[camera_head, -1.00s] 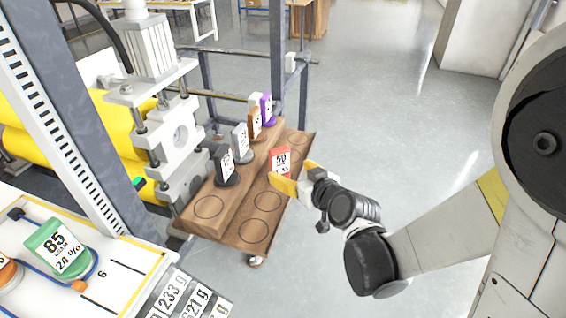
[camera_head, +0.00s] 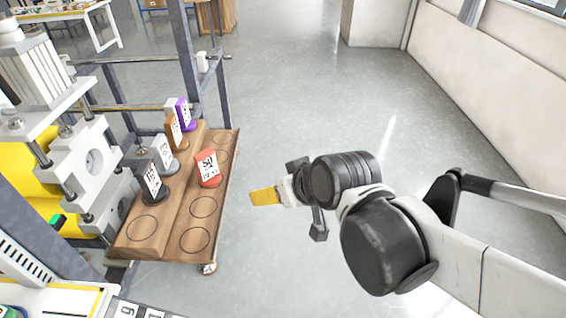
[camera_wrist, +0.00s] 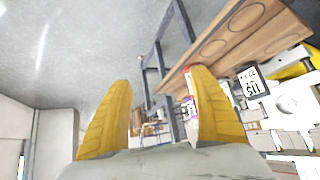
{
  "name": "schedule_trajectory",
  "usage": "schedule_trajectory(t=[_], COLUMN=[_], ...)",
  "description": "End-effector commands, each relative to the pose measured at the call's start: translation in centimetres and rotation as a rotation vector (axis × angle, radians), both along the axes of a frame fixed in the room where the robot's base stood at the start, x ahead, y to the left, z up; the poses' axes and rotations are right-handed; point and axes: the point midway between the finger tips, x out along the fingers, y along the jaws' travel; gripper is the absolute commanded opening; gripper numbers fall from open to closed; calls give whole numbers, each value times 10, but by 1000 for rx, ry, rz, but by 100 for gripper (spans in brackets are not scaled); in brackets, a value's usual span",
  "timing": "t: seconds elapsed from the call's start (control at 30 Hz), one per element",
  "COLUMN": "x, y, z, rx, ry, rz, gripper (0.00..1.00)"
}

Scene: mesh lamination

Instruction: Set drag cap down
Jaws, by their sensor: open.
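A red-orange cap with a white tag reading 50 (camera_head: 208,169) stands on the front row of a wooden two-step rack, at a marked circle. My gripper (camera_head: 264,197) is to the right of the rack, apart from it and over the open floor. In the wrist view its two yellow fingers (camera_wrist: 160,120) are spread with nothing between them. The red cap shows partly there, behind the right finger (camera_wrist: 190,82). The wooden rack (camera_head: 172,218) has empty marked circles at its near end.
On the upper step stand black (camera_head: 153,184), grey (camera_head: 166,157), brown (camera_head: 175,134) and purple (camera_head: 185,115) tagged caps. The floor (camera_head: 300,110) to the right is clear.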

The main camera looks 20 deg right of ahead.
Motion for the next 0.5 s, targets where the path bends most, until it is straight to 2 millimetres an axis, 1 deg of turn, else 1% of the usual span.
schedule_trajectory(t=[0.03, 0.1, 0.2, 0.3, 0.5], x=[-16, -35, -54, -63, -64], y=[-11, -23, -36, -42, -43], z=[2, 4, 6, 7, 8], rx=[-12, -29, -45, -52, -54], ry=[32, 72, 108, 124, 128], rz=[-37, -85, -135, -161, -167], gripper=[71, 71, 71, 71, 71])
